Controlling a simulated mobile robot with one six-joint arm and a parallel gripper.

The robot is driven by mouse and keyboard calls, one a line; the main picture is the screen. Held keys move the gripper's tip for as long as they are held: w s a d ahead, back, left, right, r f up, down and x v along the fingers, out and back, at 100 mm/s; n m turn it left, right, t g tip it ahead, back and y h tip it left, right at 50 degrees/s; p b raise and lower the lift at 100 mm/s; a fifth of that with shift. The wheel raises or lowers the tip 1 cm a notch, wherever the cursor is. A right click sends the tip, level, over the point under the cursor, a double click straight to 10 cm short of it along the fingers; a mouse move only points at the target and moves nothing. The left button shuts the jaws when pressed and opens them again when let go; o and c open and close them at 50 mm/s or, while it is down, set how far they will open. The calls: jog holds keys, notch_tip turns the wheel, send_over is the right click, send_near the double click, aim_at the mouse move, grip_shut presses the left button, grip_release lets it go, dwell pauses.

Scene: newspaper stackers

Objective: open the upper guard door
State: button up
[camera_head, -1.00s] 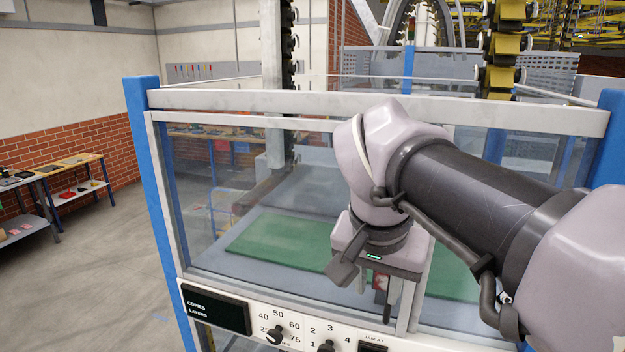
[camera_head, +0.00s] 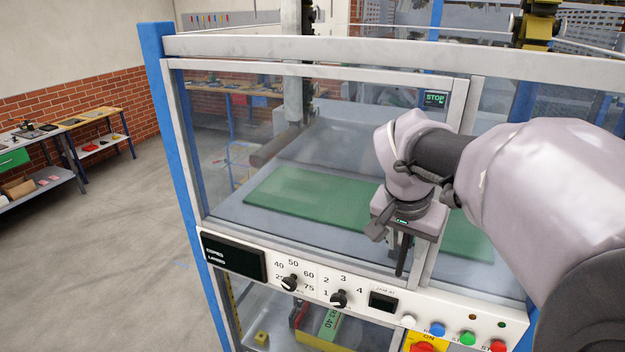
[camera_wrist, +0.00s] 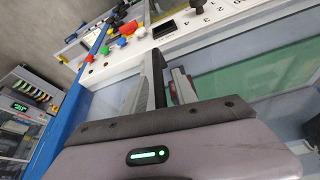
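The upper guard door (camera_head: 330,77) is a clear panel in a grey frame on the front of the machine, above the white control panel. It stands shut in the camera_head view. My gripper (camera_head: 403,262) points down in front of the door's lower right part, close to its right upright (camera_head: 441,195). In the camera_wrist view two fingers of my gripper (camera_wrist: 168,82) show with a narrow gap between them, and I see nothing held there. My gripper and wrist hide part of the upright, and I cannot make out a door handle.
The control panel (camera_head: 360,275) with knobs and coloured buttons runs just below the door. A blue post (camera_head: 165,100) stands at the machine's left corner. A green mat (camera_head: 310,205) lies behind the clear panel. Open floor (camera_head: 120,240) and workbenches lie to the left.

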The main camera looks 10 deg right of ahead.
jog(key=shift+w+d+f, duration=0.25)
jog(key=shift+f, duration=0.25)
jog(key=shift+c, duration=0.4)
grip_shut()
dwell(0.7)
